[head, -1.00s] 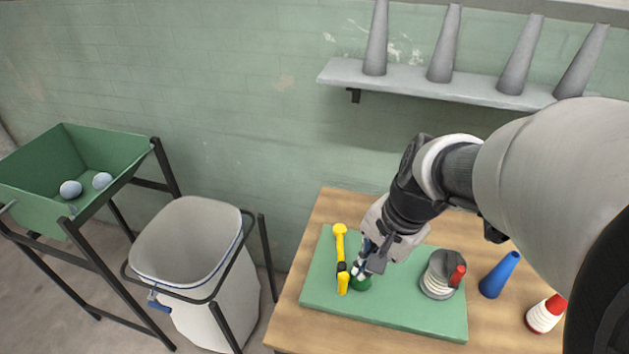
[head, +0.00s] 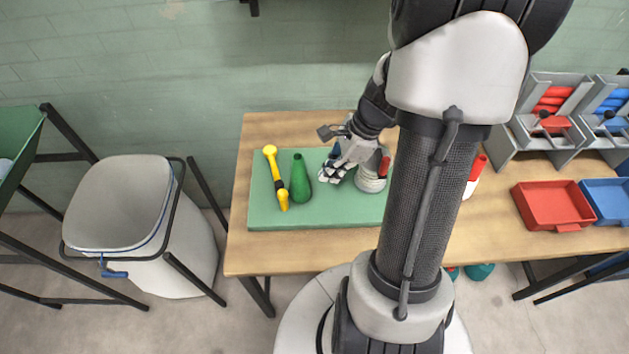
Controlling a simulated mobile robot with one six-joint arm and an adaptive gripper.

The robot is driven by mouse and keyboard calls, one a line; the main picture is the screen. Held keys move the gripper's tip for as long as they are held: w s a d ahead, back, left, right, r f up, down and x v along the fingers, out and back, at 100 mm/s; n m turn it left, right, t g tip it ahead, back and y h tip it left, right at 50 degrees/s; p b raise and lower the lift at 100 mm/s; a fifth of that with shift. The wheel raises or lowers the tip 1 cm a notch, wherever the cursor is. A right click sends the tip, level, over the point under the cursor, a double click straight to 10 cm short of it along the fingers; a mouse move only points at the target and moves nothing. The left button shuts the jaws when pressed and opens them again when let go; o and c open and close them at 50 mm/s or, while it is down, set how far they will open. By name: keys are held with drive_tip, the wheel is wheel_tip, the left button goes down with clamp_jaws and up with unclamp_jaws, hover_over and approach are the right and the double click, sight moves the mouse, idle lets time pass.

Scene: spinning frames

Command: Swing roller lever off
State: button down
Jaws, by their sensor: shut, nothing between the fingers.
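A yellow lever (head: 272,166) with a black middle lies along the left side of the green board (head: 265,215) in the head view; it looks like the roller lever, though I cannot be sure. My gripper (head: 328,174) is shut and empty, low over the board, right of the green cone and apart from the yellow lever. A grey-white round piece (head: 371,180) with a red handle (head: 384,167) is just right of my gripper, partly hidden by my arm. I cannot tell whether my fingers touch it.
The board lies on a wooden table (head: 245,250). A red-and-white cone (head: 473,178) stands right of my arm. Red (head: 552,206) and blue trays (head: 608,200) sit farther right, before grey frames (head: 545,125). A white bin (head: 120,205) stands left of the table.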

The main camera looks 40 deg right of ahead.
drive_tip(key=b+x, duration=0.4)
drive_tip(key=x, duration=0.5)
drive_tip(key=shift+f, duration=0.15)
drive_tip(key=a, duration=0.1)
drive_tip(key=w+a, duration=0.1)
drive_tip(key=shift+w+a+b, duration=0.3)
drive_tip(key=shift+a+b, duration=0.05)
drive_tip(key=shift+a, duration=0.05)
drive_tip(key=shift+w+a, duration=0.25)
drive_tip(key=shift+a, duration=0.1)
